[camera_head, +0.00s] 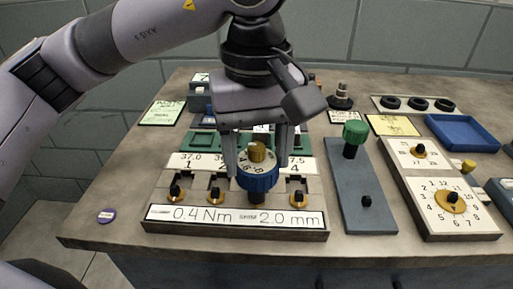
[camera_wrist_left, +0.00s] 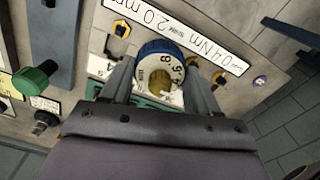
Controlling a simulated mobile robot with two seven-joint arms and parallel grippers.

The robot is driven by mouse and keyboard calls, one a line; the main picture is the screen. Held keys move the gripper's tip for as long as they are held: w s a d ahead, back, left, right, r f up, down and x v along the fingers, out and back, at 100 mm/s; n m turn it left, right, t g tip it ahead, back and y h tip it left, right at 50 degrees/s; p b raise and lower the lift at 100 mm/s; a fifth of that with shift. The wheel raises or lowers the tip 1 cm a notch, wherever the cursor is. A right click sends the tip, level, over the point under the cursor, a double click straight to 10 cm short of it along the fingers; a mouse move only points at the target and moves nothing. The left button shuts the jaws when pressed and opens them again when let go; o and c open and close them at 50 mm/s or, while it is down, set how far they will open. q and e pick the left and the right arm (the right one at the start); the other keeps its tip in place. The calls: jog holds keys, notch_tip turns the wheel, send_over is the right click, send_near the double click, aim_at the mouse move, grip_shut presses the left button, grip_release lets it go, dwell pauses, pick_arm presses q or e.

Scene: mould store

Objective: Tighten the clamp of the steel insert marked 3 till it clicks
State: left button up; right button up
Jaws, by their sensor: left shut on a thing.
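My left gripper (camera_head: 259,168) is shut on a blue torque driver (camera_head: 258,182) with a white number dial and a brass knob on top. The driver stands upright, its dark shaft pointing down at the third place in the row on the insert tray (camera_head: 160,212). The driver hides the insert marked 3, its number and its clamp, so I cannot tell whether the tip is seated. Brass clamps with black screws show at place 1 (camera_head: 175,192), place 2 (camera_head: 215,195) and place 4 (camera_head: 297,199). The wrist view shows the dial (camera_wrist_left: 160,75) between the fingers.
The tray's front label (camera_head: 235,217) reads 0.4 Nm and 2.0 mm. To the right are a grey plate with a green-knobbed tool (camera_head: 354,133), a dial board (camera_head: 449,207) and a blue tray (camera_head: 462,131). A purple disc (camera_head: 106,216) lies at front left, with bare bench around it.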

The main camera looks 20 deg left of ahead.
pick_arm(q)
jog(key=shift+r+p, duration=1.8)
jog(key=shift+r, duration=0.7)
jog(key=shift+d, duration=0.1)
